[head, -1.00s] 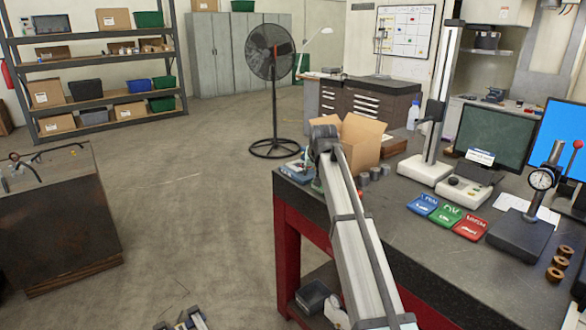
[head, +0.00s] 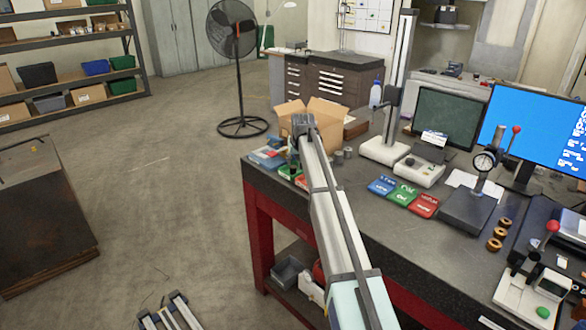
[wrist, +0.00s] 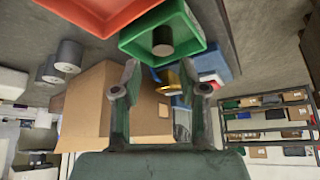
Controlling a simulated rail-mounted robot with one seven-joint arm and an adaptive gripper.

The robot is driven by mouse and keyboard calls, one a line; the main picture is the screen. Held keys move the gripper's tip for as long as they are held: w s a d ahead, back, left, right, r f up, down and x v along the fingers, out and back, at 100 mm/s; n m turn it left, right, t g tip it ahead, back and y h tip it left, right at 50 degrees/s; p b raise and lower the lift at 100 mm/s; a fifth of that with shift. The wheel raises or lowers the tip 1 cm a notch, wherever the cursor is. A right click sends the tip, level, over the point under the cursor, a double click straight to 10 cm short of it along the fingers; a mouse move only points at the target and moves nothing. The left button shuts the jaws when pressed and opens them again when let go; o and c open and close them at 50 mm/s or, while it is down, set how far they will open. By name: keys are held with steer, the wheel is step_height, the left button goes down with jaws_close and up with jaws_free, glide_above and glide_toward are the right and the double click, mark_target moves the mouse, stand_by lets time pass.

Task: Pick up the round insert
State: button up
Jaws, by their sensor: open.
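A dark round insert (wrist: 162,42) sits in a green tray (wrist: 128,45) in the wrist view. Two more grey round inserts (wrist: 68,56) stand on the bench outside the tray, and they also show beside the cardboard box in the head view (head: 347,152). My gripper (wrist: 160,76) is open and empty, its two fingers apart, with the insert in the green tray seen beyond the gap between them. In the head view, my arm reaches over the bench's far left corner and mostly hides the gripper and the green tray (head: 289,172).
An open cardboard box (head: 325,122) stands close to my gripper and fills much of the wrist view (wrist: 92,108). A red tray (wrist: 100,15) adjoins the green one.

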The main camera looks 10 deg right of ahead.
mark_target(293, 167)
steer(key=shift+x, duration=1.05)
steer(key=shift+p+x, duration=1.4)
steer(key=shift+x, duration=1.25)
steer(key=shift+w+a+r, duration=0.1)
steer(key=shift+a, duration=0.1)
jaws_close()
